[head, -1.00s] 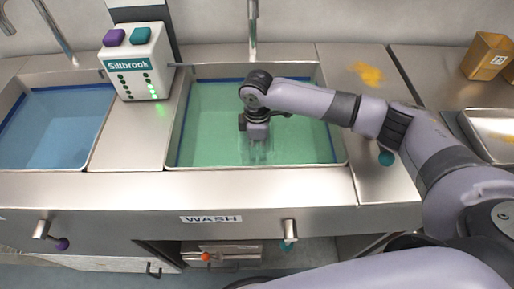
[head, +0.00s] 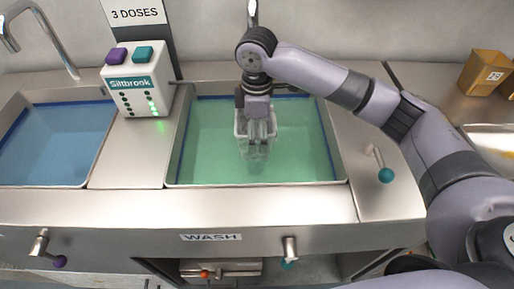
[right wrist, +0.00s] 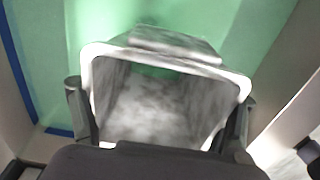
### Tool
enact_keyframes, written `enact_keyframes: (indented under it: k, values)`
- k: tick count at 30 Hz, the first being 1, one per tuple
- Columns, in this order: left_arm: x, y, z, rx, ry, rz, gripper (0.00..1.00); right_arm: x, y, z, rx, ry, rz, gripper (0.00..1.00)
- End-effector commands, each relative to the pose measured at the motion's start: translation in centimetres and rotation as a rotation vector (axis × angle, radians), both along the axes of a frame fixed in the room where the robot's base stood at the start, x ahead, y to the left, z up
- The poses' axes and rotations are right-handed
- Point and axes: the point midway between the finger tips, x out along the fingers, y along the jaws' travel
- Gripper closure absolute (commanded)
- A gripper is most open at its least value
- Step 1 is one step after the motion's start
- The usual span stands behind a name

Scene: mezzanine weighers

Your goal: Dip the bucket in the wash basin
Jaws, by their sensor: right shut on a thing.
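The bucket (head: 242,128) is a small grey-white pail with a pale rim, over the wash basin (head: 308,184). The basin holds green liquid and has a WASH label on its front. My right gripper (head: 259,130) is shut on the bucket, with its fingers pointing down. In the right wrist view the bucket (right wrist: 150,108) sits between the two fingers, its open mouth and grey inside showing, with green liquid beyond. I cannot tell whether its blurred lower part touches the liquid. My left gripper is not in view.
A second basin (head: 62,184) with blue liquid is at left. A white Siltbrook dispenser (head: 136,88) stands between the basins, under a 3 DOSES sign (head: 135,12). A faucet (head: 252,14) is behind the wash basin. A teal-knobbed lever (head: 386,175) and tan box (head: 484,72) are right.

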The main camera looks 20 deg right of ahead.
Motion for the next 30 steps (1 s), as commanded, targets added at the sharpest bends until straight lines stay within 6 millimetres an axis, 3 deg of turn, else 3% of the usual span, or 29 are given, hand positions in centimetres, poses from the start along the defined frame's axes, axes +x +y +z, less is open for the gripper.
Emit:
enact_keyframes:
  k: [3, 9, 30]
  values:
    - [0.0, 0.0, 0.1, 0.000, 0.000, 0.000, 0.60, 0.1, 0.1, 2.7, 0.003, -0.005, 0.000, 0.80]
    - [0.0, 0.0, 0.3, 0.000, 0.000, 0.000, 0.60, 0.1, 0.1, 5.4, 0.002, -0.003, 0.001, 0.80]
    - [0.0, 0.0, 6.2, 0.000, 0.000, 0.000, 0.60, 0.1, 0.0, 10.6, 0.001, -0.002, -0.001, 0.80]
